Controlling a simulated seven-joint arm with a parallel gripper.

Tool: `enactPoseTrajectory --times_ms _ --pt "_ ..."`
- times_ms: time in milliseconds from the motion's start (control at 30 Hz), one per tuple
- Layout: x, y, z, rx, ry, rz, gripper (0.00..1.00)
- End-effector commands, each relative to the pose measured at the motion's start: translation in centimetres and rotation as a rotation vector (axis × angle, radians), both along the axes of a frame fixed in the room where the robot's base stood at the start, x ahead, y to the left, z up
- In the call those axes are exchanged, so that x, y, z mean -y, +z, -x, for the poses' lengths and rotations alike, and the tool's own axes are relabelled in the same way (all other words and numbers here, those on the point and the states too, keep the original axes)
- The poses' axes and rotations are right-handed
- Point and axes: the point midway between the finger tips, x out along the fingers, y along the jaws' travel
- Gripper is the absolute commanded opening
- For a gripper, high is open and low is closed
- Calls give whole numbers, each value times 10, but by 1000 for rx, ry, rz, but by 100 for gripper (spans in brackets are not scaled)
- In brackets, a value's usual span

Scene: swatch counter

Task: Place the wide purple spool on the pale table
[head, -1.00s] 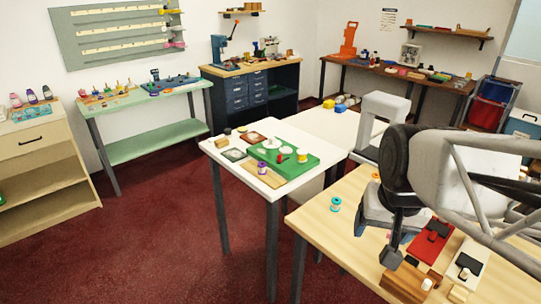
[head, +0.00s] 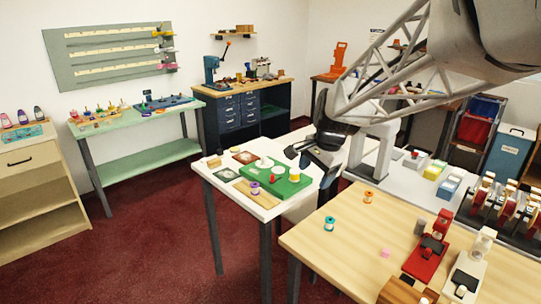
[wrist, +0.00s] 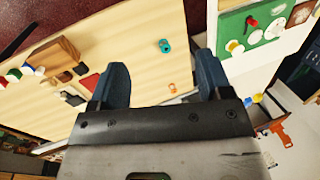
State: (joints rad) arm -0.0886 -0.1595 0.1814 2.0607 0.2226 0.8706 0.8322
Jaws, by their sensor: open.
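A purple and white spool (head: 254,188) stands on a tan board at the front of the white table (head: 262,212), beside a green mat. It looks small, and I cannot tell how wide it is. A pale wooden table (head: 335,248) is to its right. My gripper (head: 301,156) is in the air near the white table's back right, apart from the spool. In the wrist view my gripper (wrist: 160,78) shows two blue fingers spread apart with nothing between them. I cannot make out the purple spool in the wrist view.
The green mat (head: 282,188) holds white, red and yellow pieces. The wooden table's front left is clear.

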Motion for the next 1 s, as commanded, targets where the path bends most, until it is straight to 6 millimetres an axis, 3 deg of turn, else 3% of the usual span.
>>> enactPoseTrajectory --times_ms 100,533,1000 --pt "-13 -9 -32 -24 -77 -32 72" --pt "-60 -52 -139 -115 -372 -145 72" --pt "-117 -125 -243 -236 -699 -252 72"
